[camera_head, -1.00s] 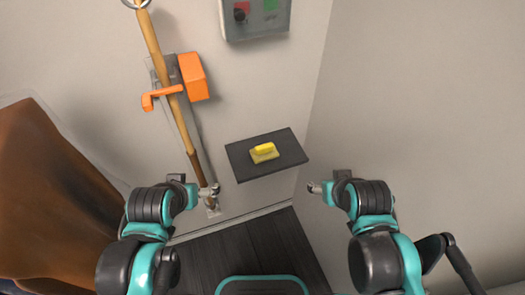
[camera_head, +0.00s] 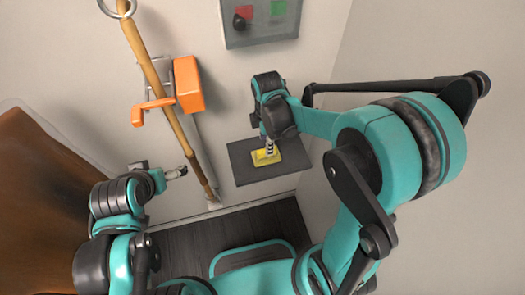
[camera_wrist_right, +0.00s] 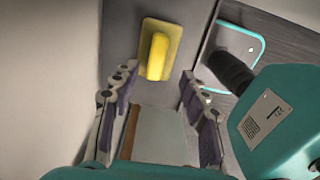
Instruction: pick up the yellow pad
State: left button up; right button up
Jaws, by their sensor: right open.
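The yellow pad (camera_head: 262,160), a flat plate with a raised grip, lies on a dark grey shelf (camera_head: 242,168). My right gripper (camera_head: 270,146) is over the pad in the head view and partly hides it. In the right wrist view the pad (camera_wrist_right: 172,32) shows just beyond the open fingers (camera_wrist_right: 157,78), with nothing between them. I cannot tell whether a finger touches it. My left gripper (camera_head: 180,172) is left of the shelf, apart from the pad; its jaws are too small to read.
A wooden pole (camera_head: 155,75) with an orange clamp (camera_head: 188,85) stands against the wall left of the shelf. A grey control box (camera_head: 262,32) hangs above. A side wall (camera_head: 350,60) rises close to the right of the shelf. A brown garment (camera_head: 40,200) hangs far left.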

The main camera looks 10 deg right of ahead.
aim_at(259, 158)
jog(key=f, duration=0.2)
jog(key=f+b, duration=0.1)
jog(key=f, duration=0.1)
jog(key=f+b, duration=0.1)
jog(key=f, duration=0.1)
jog(key=shift+w+d+f, duration=0.1)
jog(key=shift+w+f, duration=0.2)
jog(key=shift+f, duration=0.05)
jog(key=shift+c, duration=0.6)
grip_shut()
